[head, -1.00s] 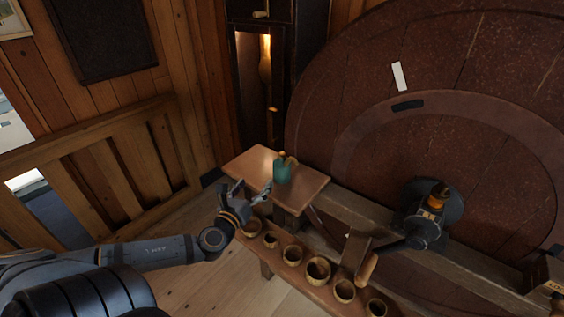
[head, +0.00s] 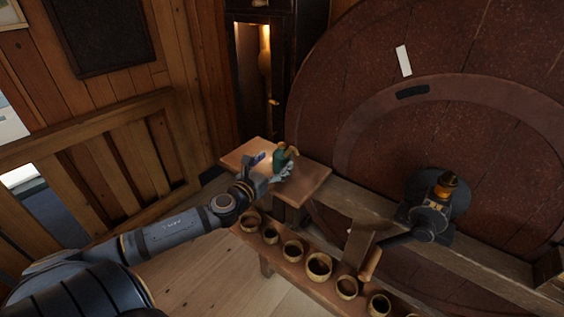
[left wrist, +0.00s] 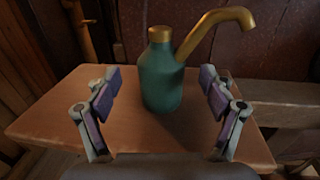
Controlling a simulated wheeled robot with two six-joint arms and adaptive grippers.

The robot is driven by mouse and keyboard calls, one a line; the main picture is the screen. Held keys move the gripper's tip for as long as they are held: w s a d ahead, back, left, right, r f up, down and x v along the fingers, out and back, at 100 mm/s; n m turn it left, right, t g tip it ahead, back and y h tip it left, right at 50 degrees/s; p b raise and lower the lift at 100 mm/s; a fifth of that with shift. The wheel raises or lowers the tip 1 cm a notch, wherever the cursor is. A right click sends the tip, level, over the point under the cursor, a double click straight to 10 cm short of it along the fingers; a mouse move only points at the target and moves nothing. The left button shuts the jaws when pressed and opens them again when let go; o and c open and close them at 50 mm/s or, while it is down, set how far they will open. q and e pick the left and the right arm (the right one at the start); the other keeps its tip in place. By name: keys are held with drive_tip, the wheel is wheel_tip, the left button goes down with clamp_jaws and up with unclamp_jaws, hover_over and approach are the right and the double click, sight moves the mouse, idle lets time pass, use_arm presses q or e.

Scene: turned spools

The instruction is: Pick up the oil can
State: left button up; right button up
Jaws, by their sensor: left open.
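The oil can (left wrist: 161,78) is a teal bottle with a brass cap and a bent brass spout pointing right in the left wrist view. It stands upright on a small wooden table (left wrist: 50,122). In the head view the can (head: 280,163) is partly covered by my left gripper (head: 270,166). In the left wrist view my left gripper (left wrist: 161,98) is open, with one finger on each side of the can. Gaps show between both fingers and the can. My right gripper is in neither view.
A low bench (head: 331,298) with several wooden bowls stands in front of the small table. A large dark red wooden wheel (head: 480,60) fills the right side. A wooden railing (head: 95,120) stands at left, with bare floor (head: 205,270) below it.

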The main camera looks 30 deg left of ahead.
sight(282, 155)
use_arm(q)
drive_tip(key=w, duration=0.1)
drive_tip(key=w+p, duration=0.1)
drive_tip(key=w, duration=0.1)
drive_tip(key=shift+w+a+r+p, duration=0.1)
drive_tip(key=shift+w+r+p, duration=0.1)
drive_tip(key=shift+w+p, duration=0.1)
drive_tip(key=shift+w+f, duration=0.15)
drive_tip(key=shift+w, duration=0.3)
drive_tip(key=c, duration=1.3)
